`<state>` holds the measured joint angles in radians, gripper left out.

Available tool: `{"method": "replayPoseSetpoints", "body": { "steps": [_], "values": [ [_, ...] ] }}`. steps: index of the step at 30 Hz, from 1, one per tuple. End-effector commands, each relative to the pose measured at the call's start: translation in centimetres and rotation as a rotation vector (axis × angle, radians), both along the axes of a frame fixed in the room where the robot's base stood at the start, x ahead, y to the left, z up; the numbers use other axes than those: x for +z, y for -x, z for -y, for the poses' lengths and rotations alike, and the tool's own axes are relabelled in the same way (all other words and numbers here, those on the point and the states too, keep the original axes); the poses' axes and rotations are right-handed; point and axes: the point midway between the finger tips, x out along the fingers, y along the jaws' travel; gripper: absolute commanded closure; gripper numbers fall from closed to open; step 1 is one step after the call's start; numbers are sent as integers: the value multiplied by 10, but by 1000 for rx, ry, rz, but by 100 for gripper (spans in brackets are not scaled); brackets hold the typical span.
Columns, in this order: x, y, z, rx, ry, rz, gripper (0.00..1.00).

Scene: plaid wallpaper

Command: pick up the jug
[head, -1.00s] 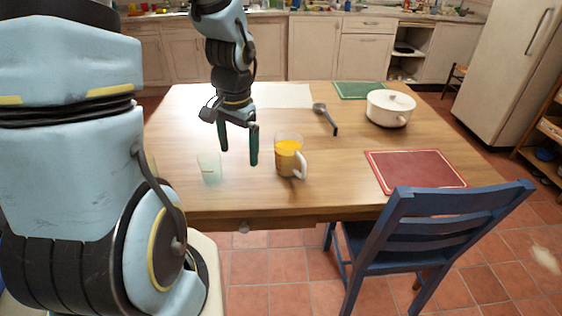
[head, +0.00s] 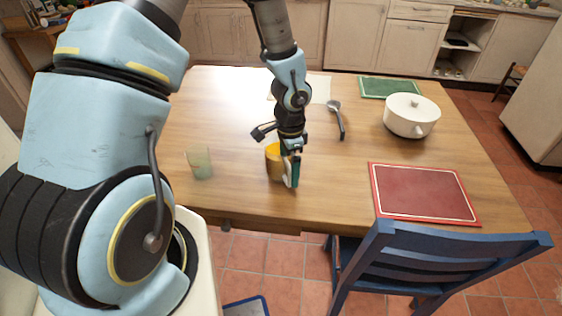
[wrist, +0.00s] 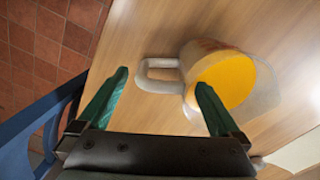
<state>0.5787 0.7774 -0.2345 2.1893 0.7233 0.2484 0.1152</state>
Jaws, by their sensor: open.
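The jug (head: 273,165) stands upright on the table, holding orange liquid, partly hidden behind my gripper in the head view. In the wrist view the jug (wrist: 255,97) lies right of centre, with its white handle (wrist: 158,75) pointing left. My gripper (head: 291,174) is low over the table at the jug's handle side. In the wrist view my gripper (wrist: 162,85) is open, its green fingers spread, with the handle showing in the gap between the tips and the jug body beyond the right finger. I cannot tell whether a finger touches the jug.
A clear glass (head: 200,162) stands left of the jug on the wooden table (head: 330,185). A blue chair (head: 450,250) stands at the front edge.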

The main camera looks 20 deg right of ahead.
Motion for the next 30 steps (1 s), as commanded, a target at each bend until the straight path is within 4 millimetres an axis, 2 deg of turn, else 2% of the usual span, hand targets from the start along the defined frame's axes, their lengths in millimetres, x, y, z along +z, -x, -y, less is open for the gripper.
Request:
{"method": "replayPoseSetpoints", "body": {
  "steps": [6, 9, 18, 30],
  "values": [
    [-30, 3, -4, -1, -2, -2, 0],
    [-39, 2, -4, -2, -2, -1, 0],
    [-43, 2, -4, 1, 0, 0, 1],
    [-42, 2, -4, 0, -1, -1, 46]
  ]
}}
